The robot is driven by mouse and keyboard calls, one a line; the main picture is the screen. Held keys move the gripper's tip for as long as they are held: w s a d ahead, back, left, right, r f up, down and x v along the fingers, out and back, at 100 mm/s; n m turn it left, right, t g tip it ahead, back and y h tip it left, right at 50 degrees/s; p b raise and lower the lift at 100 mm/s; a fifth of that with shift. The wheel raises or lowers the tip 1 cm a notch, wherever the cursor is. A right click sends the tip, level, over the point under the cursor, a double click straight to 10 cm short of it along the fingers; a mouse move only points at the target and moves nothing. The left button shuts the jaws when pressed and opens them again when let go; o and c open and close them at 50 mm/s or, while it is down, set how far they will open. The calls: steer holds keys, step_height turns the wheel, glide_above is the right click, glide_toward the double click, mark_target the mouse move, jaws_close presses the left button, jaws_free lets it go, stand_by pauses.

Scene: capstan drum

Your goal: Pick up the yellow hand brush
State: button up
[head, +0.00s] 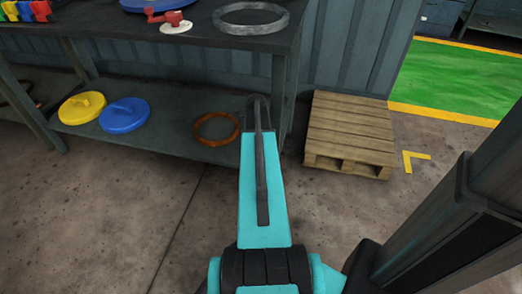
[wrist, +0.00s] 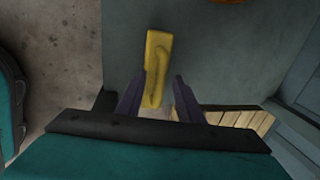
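The yellow hand brush (wrist: 158,62) shows in the wrist view, long and narrow, running up from between my gripper's fingers. My gripper (wrist: 159,82) has its two dark purple fingers on either side of the brush's lower part. In the head view my arm reaches toward the bench's lower shelf, and neither the brush nor the fingertips can be seen there.
The bench's lower shelf (head: 170,140) holds a yellow lid (head: 82,107), a blue lid (head: 125,115) and an orange ring (head: 215,128). A grey ring (head: 251,18) lies on the top. A wooden pallet (head: 350,130) stands right of the bench leg. Floor in front is clear.

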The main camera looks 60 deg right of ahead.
stand_by(0.3)
jaws_close()
stand_by(0.3)
step_height(320, 180, up, 10)
steer(key=p, duration=0.3)
stand_by(0.3)
stand_by(0.4)
